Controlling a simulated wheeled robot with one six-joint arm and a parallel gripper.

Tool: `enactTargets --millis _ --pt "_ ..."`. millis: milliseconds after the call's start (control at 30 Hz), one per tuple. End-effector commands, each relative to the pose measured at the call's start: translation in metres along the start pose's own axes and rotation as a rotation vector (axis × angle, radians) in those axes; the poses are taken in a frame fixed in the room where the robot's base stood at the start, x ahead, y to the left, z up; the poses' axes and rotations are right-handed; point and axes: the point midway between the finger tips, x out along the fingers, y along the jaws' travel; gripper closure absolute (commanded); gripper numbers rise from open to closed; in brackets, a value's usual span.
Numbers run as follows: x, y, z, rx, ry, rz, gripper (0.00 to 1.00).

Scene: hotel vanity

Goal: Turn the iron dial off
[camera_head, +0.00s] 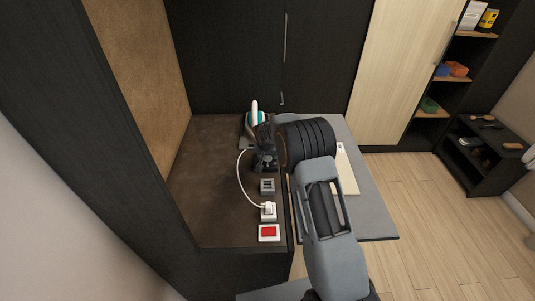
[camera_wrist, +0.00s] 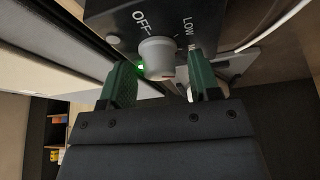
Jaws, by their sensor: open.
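The dial (camera_wrist: 157,57) is a light grey round knob on a dark control box (camera_wrist: 112,14) in the wrist view. The box is marked OFF above the knob and LOW to its right. A small green light (camera_wrist: 141,67) glows by the knob's left side. My gripper (camera_wrist: 160,65) is open, with one green finger on each side of the knob; I cannot tell whether either finger touches it. I cannot tell the dial's setting. In the head view, a white and teal iron (camera_head: 255,117) stands at the counter's back, partly hidden by my gripper (camera_head: 264,143).
A white cord runs to a plug (camera_head: 268,209) on the dark counter (camera_head: 211,190). A red switch (camera_head: 269,232) and a small grey socket (camera_head: 267,187) sit near it. The wall panel (camera_head: 140,60) bounds the left. Shelves (camera_head: 460,85) stand at the far right.

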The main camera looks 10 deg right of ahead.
Motion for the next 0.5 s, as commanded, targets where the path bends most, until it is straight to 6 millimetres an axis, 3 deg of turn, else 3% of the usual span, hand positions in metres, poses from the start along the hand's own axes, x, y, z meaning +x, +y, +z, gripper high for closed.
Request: enactTargets --millis 67,500 --pt "0.0000 0.0001 0.0001 0.000 0.000 0.000 0.44" --pt "-0.0002 0.0000 0.0002 0.000 -0.001 0.000 0.86"
